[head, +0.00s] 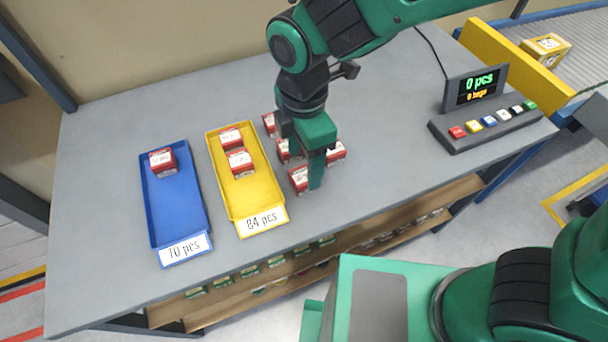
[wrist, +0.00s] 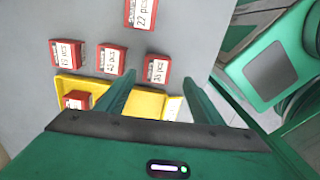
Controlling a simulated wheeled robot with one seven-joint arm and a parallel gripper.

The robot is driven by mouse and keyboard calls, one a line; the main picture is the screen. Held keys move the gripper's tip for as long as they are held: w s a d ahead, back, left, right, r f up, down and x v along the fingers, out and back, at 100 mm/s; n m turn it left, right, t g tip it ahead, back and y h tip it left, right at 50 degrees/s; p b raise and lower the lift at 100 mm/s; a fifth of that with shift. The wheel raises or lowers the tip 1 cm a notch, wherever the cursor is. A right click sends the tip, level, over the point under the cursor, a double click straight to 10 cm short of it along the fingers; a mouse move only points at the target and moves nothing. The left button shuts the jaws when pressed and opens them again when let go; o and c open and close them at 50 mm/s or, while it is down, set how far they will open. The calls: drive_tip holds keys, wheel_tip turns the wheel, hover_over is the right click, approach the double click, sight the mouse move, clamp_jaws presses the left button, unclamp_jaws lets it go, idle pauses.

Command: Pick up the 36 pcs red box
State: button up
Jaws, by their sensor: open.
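The red box whose label appears to read 36 pcs (wrist: 157,69) sits on the grey table, with its white label facing up. In the wrist view it lies just beyond and between the fingertips of my gripper (wrist: 155,84). In the head view this box (head: 298,179) is the nearest of the loose red boxes, and my gripper (head: 307,170) is down close beside it. The gripper is open with nothing held. Whether a finger touches the box cannot be told.
Other red boxes stand close by: 22 pcs (wrist: 141,14), 25 pcs (wrist: 111,59) and one at far left (wrist: 67,53). A yellow tray (head: 261,196) holds two boxes; a blue tray (head: 176,210) holds one. A button panel (head: 490,130) stands at right.

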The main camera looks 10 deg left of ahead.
sight(303, 174)
drive_tip(key=shift+w+a+f, duration=0.1)
drive_tip(key=shift+w+f, duration=0.1)
drive_tip(key=shift+f, duration=1.45)
drive_tip(key=shift+w+a+f, duration=0.1)
drive_tip(key=shift+w+f, duration=0.05)
drive_tip(key=shift+f, duration=1.5)
drive_tip(key=c, duration=1.2)
